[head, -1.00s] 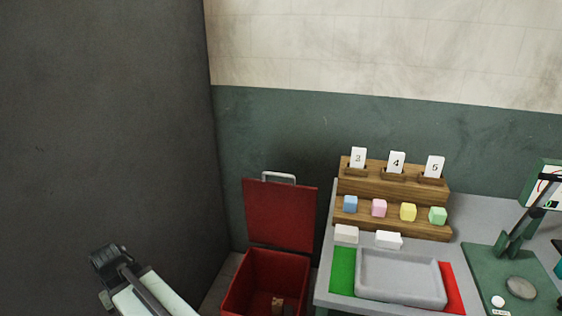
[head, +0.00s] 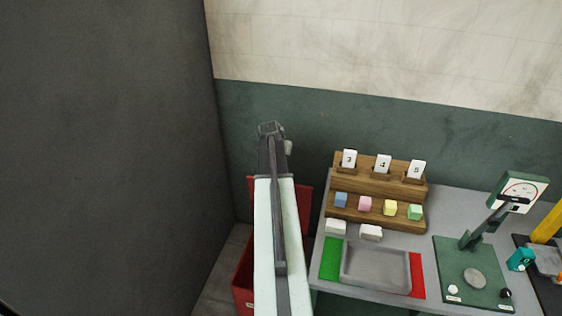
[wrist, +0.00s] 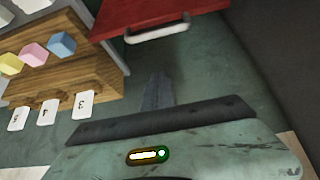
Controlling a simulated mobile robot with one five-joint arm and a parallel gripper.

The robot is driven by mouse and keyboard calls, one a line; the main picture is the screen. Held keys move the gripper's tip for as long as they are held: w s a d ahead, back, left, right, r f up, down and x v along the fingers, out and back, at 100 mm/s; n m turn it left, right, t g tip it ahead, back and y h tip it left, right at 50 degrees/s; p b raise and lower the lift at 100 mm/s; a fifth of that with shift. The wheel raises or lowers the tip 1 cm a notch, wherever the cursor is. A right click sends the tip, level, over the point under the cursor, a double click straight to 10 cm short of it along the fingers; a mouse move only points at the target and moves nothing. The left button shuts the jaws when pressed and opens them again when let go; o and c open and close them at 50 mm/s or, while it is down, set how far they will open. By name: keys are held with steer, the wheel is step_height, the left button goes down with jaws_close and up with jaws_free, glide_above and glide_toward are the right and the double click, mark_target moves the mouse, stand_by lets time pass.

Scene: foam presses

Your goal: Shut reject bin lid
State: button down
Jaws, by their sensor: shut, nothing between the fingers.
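The red reject bin (head: 242,286) stands on the floor left of the table, mostly hidden behind my arm. Its red lid (head: 305,212) is open and stands up at the back, with only its sides showing past my arm. In the wrist view the lid (wrist: 150,12) is at the top, with its pale handle (wrist: 162,33) on the near edge. My gripper (head: 270,128) is shut and empty, beyond the lid's top edge as seen in the head view. In the wrist view its fingers (wrist: 158,88) point toward the handle, apart from it.
A grey table (head: 322,250) with a wooden rack (head: 345,188) of numbered cards and coloured cubes stands right of the bin. A grey tray (head: 375,268) and a green press (head: 470,270) are on it. A dark wall (head: 105,150) is at left, a green wall behind.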

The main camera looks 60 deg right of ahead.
steer(key=shift+w+d+f+b, duration=0.1)
steer(key=shift+d+f+b, duration=0.1)
steer(key=shift+f+b, duration=1.2)
steer(key=shift+w+d+f+b, duration=0.1)
steer(key=shift+d+f+b, duration=0.15)
steer(key=shift+f+b, duration=1.2)
steer(key=shift+w+d+f+b, duration=0.1)
steer(key=shift+d+f+b, duration=0.1)
steer(key=shift+f+b, duration=1.2)
steer(key=shift+f, duration=0.15)
